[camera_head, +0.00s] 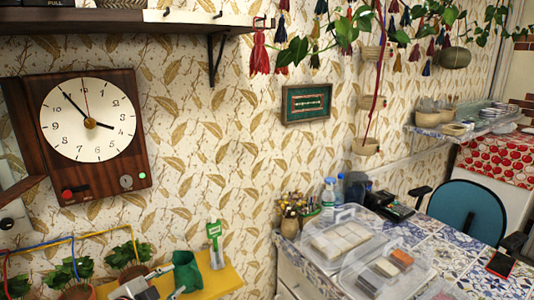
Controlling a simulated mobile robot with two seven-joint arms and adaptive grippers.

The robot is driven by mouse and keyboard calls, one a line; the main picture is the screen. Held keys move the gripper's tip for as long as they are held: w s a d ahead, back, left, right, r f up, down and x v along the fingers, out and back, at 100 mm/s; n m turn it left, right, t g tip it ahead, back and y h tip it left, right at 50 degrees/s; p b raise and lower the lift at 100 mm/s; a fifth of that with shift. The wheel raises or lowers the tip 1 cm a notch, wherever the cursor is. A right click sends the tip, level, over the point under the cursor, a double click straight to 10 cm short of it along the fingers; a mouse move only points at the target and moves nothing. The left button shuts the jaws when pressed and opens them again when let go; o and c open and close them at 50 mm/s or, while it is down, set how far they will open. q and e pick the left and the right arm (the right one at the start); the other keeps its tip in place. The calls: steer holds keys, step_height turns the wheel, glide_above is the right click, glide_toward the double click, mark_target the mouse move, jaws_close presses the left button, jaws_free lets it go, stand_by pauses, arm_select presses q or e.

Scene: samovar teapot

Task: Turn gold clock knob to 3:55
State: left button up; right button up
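A clock with a round cream face (105,103) hangs on a dark wood panel (125,90) on the wall at the left. Its short dark hand points right and slightly down, its long dark hand up and left, and a thin red hand nearly straight up; it reads about 3:55. Below the face are a red knob (67,194) at the left and a small round knob (126,182) of dull metal look at the right. My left gripper (169,281) is low at the bottom, well below the clock and apart from it; its fingers look spread and empty. My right gripper is not seen.
Potted plants (70,270) and a green watering can (187,272) stand near my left gripper, around a yellow shelf (225,277). A dark shelf (120,19) juts out above the clock. A tiled table (450,250) with clear boxes stands at the right.

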arm_select(q)
steer(key=s+d+f+n+g, duration=0.1)
steer(key=s+f+n, duration=0.3)
steer(key=s+f, duration=0.8)
steer(key=s+d+f+n+g+y, duration=0.1)
steer(key=s+f+n, duration=0.3)
steer(key=s+f, duration=0.9)
steer(key=shift+s+d+f+n, duration=0.2)
steer(key=shift+s+d+n, duration=0.2)
steer(key=shift+s+d, duration=0.5)
steer(key=shift+a, duration=0.15)
